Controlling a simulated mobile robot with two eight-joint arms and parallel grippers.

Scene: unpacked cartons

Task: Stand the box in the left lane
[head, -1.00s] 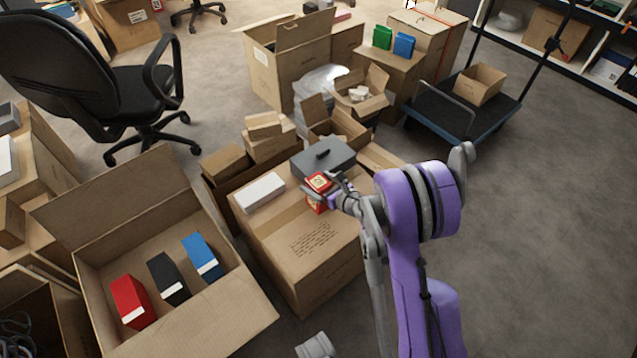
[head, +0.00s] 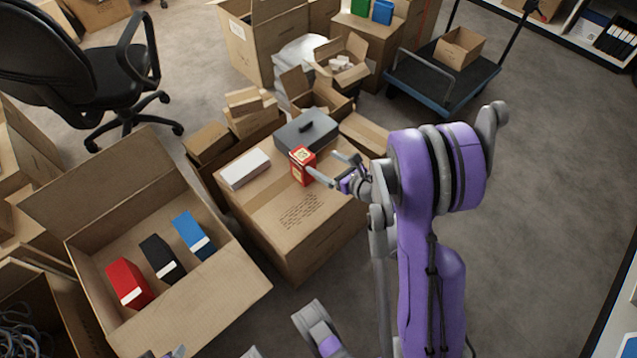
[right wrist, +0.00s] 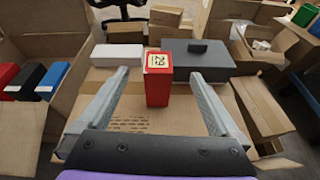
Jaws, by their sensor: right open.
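The red box (head: 302,167) with a pale label on top stands upright on a large closed carton (head: 285,240), in front of a dark grey case (head: 307,131) and right of a white box (head: 245,169). My right gripper (head: 335,169) is open and empty, just to the right of the red box in the head view. In the right wrist view the red box (right wrist: 157,85) appears between the two spread fingers (right wrist: 159,76), with gaps on both sides. Only small parts at the bottom edge may belong to my left gripper (head: 176,352); its jaws cannot be made out.
An open carton (head: 225,308) at left holds a red (head: 129,284), a black (head: 161,258) and a blue binder (head: 194,235), spaced apart. Several small cartons crowd behind the large carton. A blue cart (head: 443,78) stands at the back right. The floor at right is clear.

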